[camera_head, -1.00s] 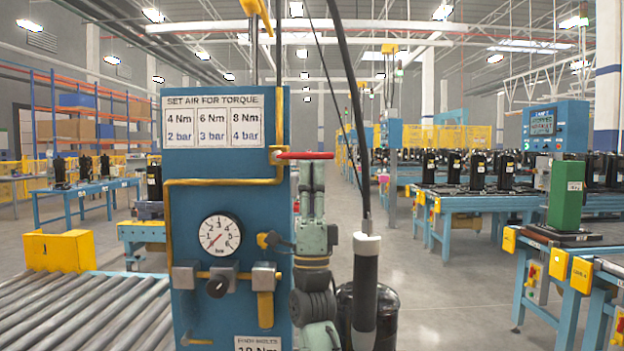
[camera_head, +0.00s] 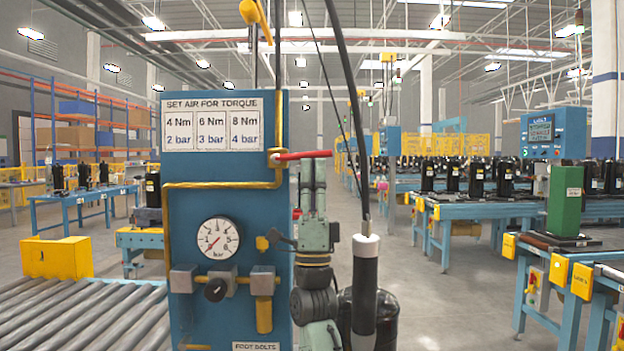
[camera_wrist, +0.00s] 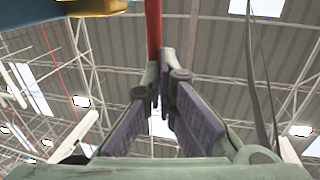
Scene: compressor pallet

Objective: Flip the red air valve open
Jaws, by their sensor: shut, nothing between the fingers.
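The red air valve handle (camera_head: 303,155) extends to the right from the yellow pipe near the top right edge of the blue panel (camera_head: 190,260). It lies nearly level, with its right end slightly higher. My gripper (camera_head: 313,170) points upward just below the handle's right part, at the panel's right edge. Its fingers are closed together and empty. In the wrist view, the red handle (camera_wrist: 153,28) runs down from the top edge to the fingertips (camera_wrist: 165,70). I cannot tell whether they touch.
The yellow pipe (camera_head: 225,185) crosses the panel above a round gauge (camera_head: 218,238), whose red needle points to the lower left. A hanging dark tool with a white collar (camera_head: 366,248) is close to the right of my arm. A roller conveyor (camera_head: 90,315) lies at left.

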